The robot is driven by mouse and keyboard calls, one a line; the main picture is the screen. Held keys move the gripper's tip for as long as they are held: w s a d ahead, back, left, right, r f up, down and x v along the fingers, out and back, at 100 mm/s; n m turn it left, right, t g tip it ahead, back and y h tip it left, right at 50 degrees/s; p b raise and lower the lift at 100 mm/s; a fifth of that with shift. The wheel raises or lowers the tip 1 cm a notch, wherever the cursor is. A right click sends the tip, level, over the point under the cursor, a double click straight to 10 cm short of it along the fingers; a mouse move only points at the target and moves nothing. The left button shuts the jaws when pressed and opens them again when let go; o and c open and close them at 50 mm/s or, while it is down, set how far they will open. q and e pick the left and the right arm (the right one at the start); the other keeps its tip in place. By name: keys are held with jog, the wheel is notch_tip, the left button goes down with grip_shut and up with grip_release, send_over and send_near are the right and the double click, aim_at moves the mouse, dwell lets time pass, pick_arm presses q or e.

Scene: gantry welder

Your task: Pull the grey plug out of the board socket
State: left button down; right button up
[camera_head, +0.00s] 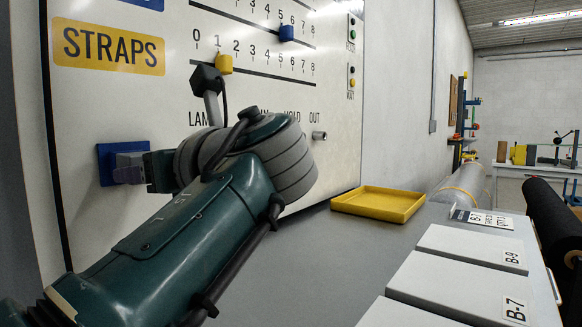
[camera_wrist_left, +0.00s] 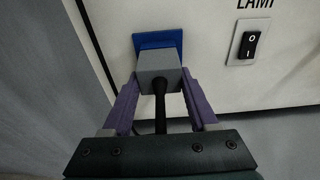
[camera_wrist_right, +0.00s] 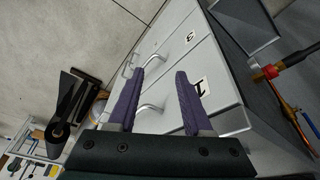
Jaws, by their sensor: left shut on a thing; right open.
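The grey plug (camera_head: 130,167) sits at the blue board socket (camera_head: 106,164), low on the left of the white panel. In the left wrist view the plug (camera_wrist_left: 158,66) meets the face of the blue socket (camera_wrist_left: 158,41), with a black cable running back from it. My left gripper (camera_wrist_left: 158,82) is shut on the plug, one purple finger on each side. In the head view my left forearm and wrist hide part of the panel. My right gripper (camera_wrist_right: 160,76) is open and empty, seen only in its own wrist view, facing drawers.
The panel (camera_head: 95,110) carries yellow and blue sliders, and a lamp switch (camera_wrist_left: 252,45) is right of the socket. A yellow tray (camera_head: 378,203) and white boxes (camera_head: 460,282) are on the grey bench. Drawers (camera_wrist_right: 185,60) stand before my right gripper.

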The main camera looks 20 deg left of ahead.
pick_arm(q)
jog(key=shift+d+r, duration=0.1)
jog(key=shift+d, duration=0.1)
jog(key=shift+f+p+v, duration=0.2)
jog(key=shift+p+v, duration=0.45)
jog(key=shift+v, duration=0.7)
jog(key=shift+f+p+v, duration=0.2)
jog(key=shift+p+v, duration=0.45)
jog(key=shift+v, duration=0.65)
